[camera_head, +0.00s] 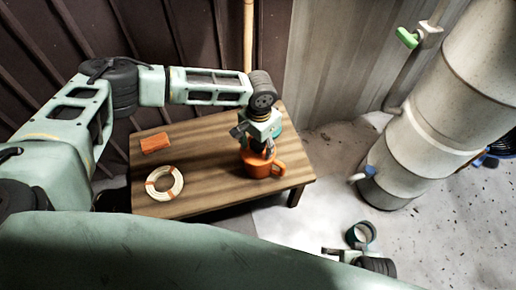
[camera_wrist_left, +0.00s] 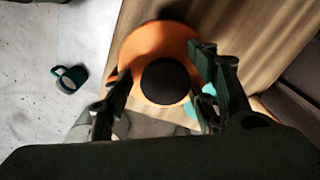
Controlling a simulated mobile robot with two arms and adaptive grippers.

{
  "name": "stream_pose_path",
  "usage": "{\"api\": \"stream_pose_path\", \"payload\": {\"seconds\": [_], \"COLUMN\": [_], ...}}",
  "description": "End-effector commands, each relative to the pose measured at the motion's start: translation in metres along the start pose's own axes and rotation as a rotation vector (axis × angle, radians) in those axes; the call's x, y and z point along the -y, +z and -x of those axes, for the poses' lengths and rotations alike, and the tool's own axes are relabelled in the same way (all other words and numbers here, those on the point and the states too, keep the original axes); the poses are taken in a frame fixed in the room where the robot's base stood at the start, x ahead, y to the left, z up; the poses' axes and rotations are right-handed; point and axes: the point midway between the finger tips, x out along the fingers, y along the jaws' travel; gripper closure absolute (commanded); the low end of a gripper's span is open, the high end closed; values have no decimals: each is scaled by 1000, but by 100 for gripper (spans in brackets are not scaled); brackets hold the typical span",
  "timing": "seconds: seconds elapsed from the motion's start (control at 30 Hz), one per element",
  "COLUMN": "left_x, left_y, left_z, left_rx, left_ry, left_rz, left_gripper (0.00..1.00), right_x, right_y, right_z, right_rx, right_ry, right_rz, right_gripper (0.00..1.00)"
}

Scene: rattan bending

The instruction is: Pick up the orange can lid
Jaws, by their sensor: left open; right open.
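The orange can (camera_head: 257,168), with a handle on its right side, stands near the right end of the wooden table. Its orange lid (camera_wrist_left: 140,52) shows from above in the left wrist view, round with a black knob (camera_wrist_left: 166,81) in the middle. My left gripper (camera_head: 257,150) points down right over the can and hides most of the lid in the head view. Its fingers (camera_wrist_left: 163,88) are open, one on each side of the knob, with a gap to it. My right gripper (camera_head: 331,251) is low at the bottom of the head view, small and partly hidden, away from the table.
The wooden table (camera_head: 225,170) also holds an orange block (camera_head: 155,143) and a pale ring with orange bands (camera_head: 152,190) on its left. A teal object (camera_head: 277,131) is behind the can. A dark green mug (camera_wrist_left: 70,79) is on the floor. A large pale pipe (camera_head: 435,130) stands right.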

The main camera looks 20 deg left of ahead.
Motion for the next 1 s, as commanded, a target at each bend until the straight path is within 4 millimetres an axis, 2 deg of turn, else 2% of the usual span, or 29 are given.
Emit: {"api": "stream_pose_path", "payload": {"seconds": [0.13, 0.7, 1.0], "left_x": [0, 0, 0], "left_y": [0, 0, 0], "left_z": [0, 1, 6], "left_rx": [0, 0, 0], "left_ry": [0, 0, 0], "left_rz": [0, 0, 0], "left_gripper": [48, 97, 97], "right_x": [0, 0, 0], "right_y": [0, 0, 0], "right_z": [0, 0, 1], "right_rx": [1, 0, -3], "right_ry": [0, 0, -1], "right_rz": [0, 0, 0], "right_gripper": [7, 7, 7]}}
